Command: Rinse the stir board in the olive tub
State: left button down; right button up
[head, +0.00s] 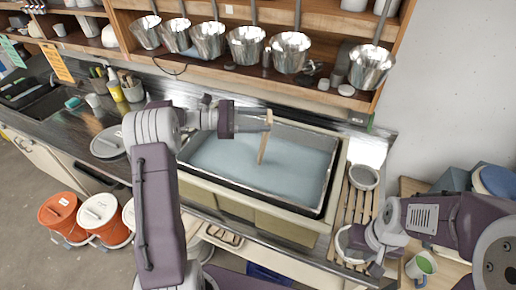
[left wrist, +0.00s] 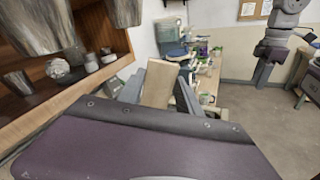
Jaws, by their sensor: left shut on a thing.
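My left gripper (head: 268,120) is shut on the stir board (head: 264,147), a narrow light-brown wooden slat. The board hangs down, slightly tilted, over the middle of the olive tub (head: 285,222). The tub has a dark metal inner rim and holds grey-blue liquid (head: 225,165). I cannot tell whether the board's lower end touches the liquid. In the left wrist view the board (left wrist: 158,84) stands between the fingers of my left gripper (left wrist: 160,95). My right gripper (head: 375,262) is low at the right, beside the slatted rack; its jaws are unclear.
Several metal buckets (head: 208,42) hang along the shelf above the tub. A slatted wooden rack (head: 357,207) with a grey bowl (head: 364,177) is right of the tub. A sink (head: 45,103) is at the far left. Orange and white lidded buckets (head: 63,217) stand on the floor.

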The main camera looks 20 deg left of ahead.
pick_arm(q)
notch_tip(320, 180, up, 7)
jog(key=s+d+p, duration=0.1)
jog(key=s+p, duration=0.1)
jog(key=p, duration=0.1)
jog(key=shift+s+d, duration=0.15)
jog(key=shift+s, duration=0.2)
jog(key=shift+f, duration=0.1)
dwell(0.5)
notch_tip(320, 180, up, 5)
jog(key=shift+r, duration=0.1)
dwell(0.3)
